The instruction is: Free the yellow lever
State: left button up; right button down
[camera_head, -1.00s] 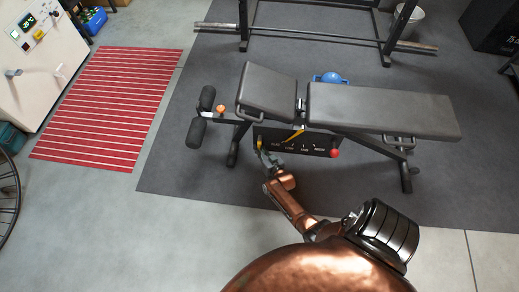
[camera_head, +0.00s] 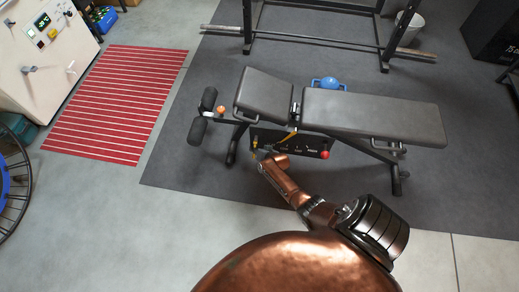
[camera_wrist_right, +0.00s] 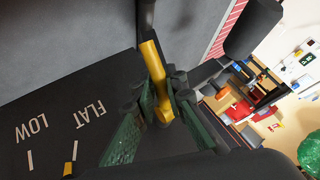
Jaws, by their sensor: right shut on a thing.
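In the right wrist view my right gripper (camera_wrist_right: 166,104) is shut on the yellow lever (camera_wrist_right: 151,62), with its green-padded fingers on either side of the lever's lower part. The black panel (camera_wrist_right: 60,110) beside it reads "LOW" and "FLAT", with white and yellow marks. My left gripper is not in view.
A red knob (camera_head: 324,155) is at the panel's right end. Foam rollers (camera_head: 199,131) and an orange knob (camera_head: 221,110) are at the bench's left. A blue kettlebell (camera_head: 328,83) stands behind the bench.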

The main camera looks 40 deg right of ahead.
jog(key=shift+s+r+m+g+y+p, duration=0.15)
jog(key=shift+r+m+g+y+p, duration=0.15)
jog(key=shift+g+y, duration=0.3)
jog(key=shift+s+a+r+g+y, duration=0.1)
jog(key=shift+r+g+y, duration=0.05)
jog(key=shift+g+y, duration=0.35)
jog(key=shift+a+r+m+g+y, duration=0.15)
jog(key=shift+r+m+g+y, duration=0.1)
jog(key=shift+m+g+y, duration=0.35)
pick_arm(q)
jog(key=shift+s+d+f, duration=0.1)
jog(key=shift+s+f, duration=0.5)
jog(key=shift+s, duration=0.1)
pick_arm(e)
jog(key=shift+s+y, duration=0.1)
jog(key=shift+y, duration=0.2)
jog(key=c, duration=2.3)
grip_release()
jog(key=shift+r, duration=0.1)
jog(key=shift+o, duration=0.3)
jog(key=shift+r, duration=0.1)
